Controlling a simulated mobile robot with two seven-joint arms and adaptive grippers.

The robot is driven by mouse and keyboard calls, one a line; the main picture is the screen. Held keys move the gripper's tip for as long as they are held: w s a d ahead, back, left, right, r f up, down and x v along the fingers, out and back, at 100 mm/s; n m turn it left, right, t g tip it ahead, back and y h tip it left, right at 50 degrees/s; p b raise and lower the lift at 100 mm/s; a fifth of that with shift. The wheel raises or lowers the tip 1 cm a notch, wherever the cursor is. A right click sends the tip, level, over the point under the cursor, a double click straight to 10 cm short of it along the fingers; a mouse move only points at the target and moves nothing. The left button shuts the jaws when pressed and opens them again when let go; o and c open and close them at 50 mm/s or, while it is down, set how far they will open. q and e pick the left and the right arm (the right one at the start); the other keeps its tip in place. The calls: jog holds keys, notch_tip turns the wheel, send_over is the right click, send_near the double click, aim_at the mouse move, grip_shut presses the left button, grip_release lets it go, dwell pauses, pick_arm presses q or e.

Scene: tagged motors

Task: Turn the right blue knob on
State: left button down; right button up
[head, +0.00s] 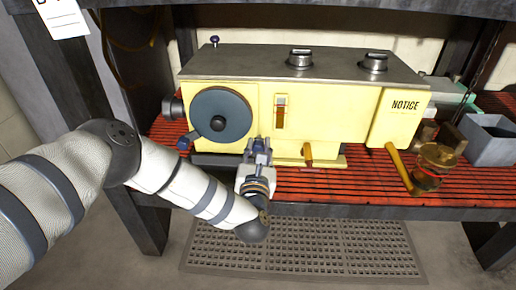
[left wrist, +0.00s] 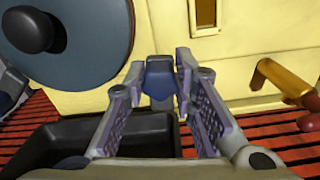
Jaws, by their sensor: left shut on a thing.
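A yellow machine (head: 335,122) with a dark metal top stands on a red slatted shelf. A large blue-grey disc (head: 222,112) with a black handle is on its front left. The right blue knob (left wrist: 160,80) is low on the front, right of the disc, and is mostly hidden in the head view. My left gripper (head: 258,148) is at it. In the left wrist view, the left gripper's fingers (left wrist: 160,76) are shut on the knob from both sides. Another blue knob (head: 183,143) is at the disc's lower left. My right gripper is out of view.
A black tray (left wrist: 65,145) is below the disc. An orange handle (head: 308,153) juts out right of my left gripper. A brass part (head: 437,165) and a grey bin (head: 488,143) stand at the right. The shelf's front middle is clear.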

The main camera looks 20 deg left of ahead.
pick_arm(q)
jog(key=m+p, duration=0.1)
jog(key=m, duration=0.4)
jog(key=shift+m+p, duration=0.35)
jog(key=shift+m, duration=0.05)
jog(key=m+p, duration=0.1)
jog(key=m, duration=0.2)
jog(key=shift+m, duration=0.4)
jog(key=m, duration=0.2)
jog(key=shift+m, duration=0.3)
jog(key=m+p, duration=0.1)
jog(key=m, duration=0.5)
jog(key=shift+m+p, duration=0.3)
jog(key=shift+p, duration=0.1)
jog(key=m, duration=0.5)
jog(key=shift+a+f+p, duration=0.1)
jog(key=shift+f+p, duration=0.05)
jog(key=shift+p, duration=0.25)
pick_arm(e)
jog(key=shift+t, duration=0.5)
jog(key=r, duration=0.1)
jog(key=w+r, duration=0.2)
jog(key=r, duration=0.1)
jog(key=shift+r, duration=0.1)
pick_arm(q)
jog(key=shift+m, duration=0.3)
jog(key=c, duration=1.3)
grip_release()
